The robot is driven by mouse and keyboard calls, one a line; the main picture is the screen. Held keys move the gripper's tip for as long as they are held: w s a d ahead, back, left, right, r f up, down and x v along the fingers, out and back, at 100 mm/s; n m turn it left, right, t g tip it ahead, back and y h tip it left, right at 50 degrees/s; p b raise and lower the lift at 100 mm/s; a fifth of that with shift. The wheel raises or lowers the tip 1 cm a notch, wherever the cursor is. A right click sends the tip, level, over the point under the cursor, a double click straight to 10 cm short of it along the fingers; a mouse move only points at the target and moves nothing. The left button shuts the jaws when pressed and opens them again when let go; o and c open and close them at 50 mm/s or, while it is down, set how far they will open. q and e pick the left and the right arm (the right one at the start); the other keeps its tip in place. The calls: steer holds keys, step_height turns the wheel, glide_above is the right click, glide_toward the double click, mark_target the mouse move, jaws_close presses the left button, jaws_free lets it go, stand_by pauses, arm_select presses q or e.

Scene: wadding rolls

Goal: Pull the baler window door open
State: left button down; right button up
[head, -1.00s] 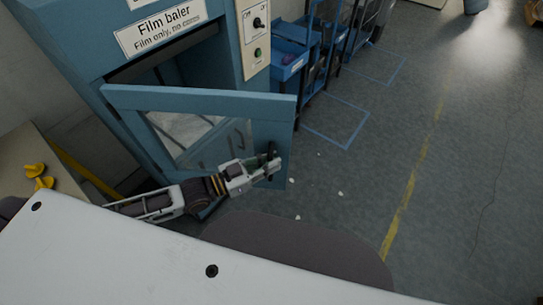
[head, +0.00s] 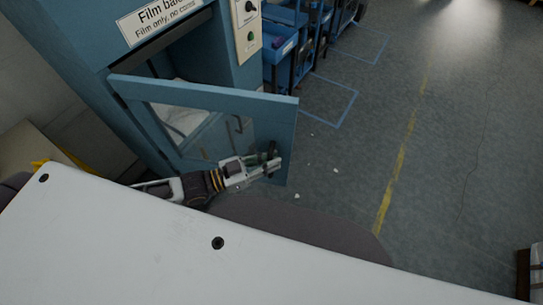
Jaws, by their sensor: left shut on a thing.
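The blue film baler (head: 150,52) stands at the upper left, with a white label and a control panel. Its window door (head: 283,130), a blue frame around a clear pane, is swung part-way open towards me, with a gap between it and the baler body. My left gripper (head: 270,160) is at the free right side of the door, shut on the dark door handle (head: 273,149); the fingers hide much of the handle. Pale material (head: 182,117) shows through the pane. My right gripper is not in view.
Blue carts (head: 281,45) stand beyond the baler, near blue floor markings (head: 330,103). The grey floor to the right is open, with a yellow line (head: 397,165) and small white scraps. A brown and white object (head: 532,272) is at the lower right edge.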

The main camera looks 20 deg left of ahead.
arm_select(q)
steer(key=s+a+m+g+h+p, duration=0.1)
steer(key=s+m+g+h+p, duration=0.1)
steer(key=s, duration=0.8)
steer(key=shift+s+a+m+g+p, duration=0.25)
steer(key=shift+s+m+g+p, duration=0.1)
steer(key=shift+g, duration=0.35)
steer(key=c, duration=1.5)
jaws_free()
steer(key=shift+o, duration=0.2)
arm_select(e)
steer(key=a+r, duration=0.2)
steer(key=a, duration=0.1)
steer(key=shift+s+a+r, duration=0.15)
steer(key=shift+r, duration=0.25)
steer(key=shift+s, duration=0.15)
